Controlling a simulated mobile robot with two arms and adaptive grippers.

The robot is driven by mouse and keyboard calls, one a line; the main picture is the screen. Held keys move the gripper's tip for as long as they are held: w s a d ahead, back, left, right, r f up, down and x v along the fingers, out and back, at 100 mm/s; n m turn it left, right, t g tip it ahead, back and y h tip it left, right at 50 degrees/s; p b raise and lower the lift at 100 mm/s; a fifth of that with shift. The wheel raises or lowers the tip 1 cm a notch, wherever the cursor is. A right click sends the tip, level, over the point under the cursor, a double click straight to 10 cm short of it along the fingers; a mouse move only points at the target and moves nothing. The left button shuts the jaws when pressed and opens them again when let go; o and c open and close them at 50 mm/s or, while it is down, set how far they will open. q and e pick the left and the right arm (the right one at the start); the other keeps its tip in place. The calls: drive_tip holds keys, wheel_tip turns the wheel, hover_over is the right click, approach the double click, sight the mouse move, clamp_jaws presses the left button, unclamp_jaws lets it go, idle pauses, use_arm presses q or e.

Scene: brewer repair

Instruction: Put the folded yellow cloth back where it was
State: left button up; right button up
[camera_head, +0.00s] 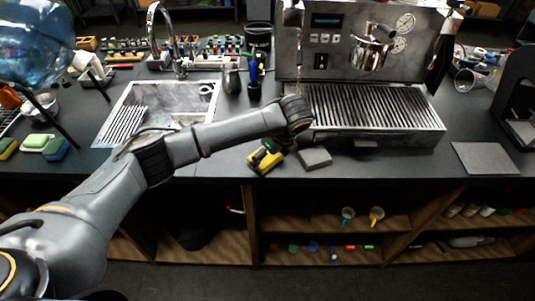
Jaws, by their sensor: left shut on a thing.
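My left arm reaches in from the left and bends down at the front of the counter. My left gripper (268,152) is shut on the yellow cloth (265,161), near the counter's front edge. The cloth is small here, and dark fingers cover part of it. I cannot tell whether it touches the counter. My right gripper is not in view.
A grey block (315,158) lies just right of the cloth. The brewer's slatted tray (375,108) is behind it, and a sink (180,97) lies to the left. Sponges (35,142) sit at far left. A flat grey mat (485,158) lies at right.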

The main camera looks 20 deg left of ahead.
use_arm(q)
drive_tip(key=shift+f, duration=0.3)
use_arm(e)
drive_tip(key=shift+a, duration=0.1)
use_arm(q)
drive_tip(key=shift+f, duration=0.1)
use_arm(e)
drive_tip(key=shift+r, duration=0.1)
use_arm(q)
drive_tip(key=o, duration=0.8)
drive_tip(key=shift+o, duration=1)
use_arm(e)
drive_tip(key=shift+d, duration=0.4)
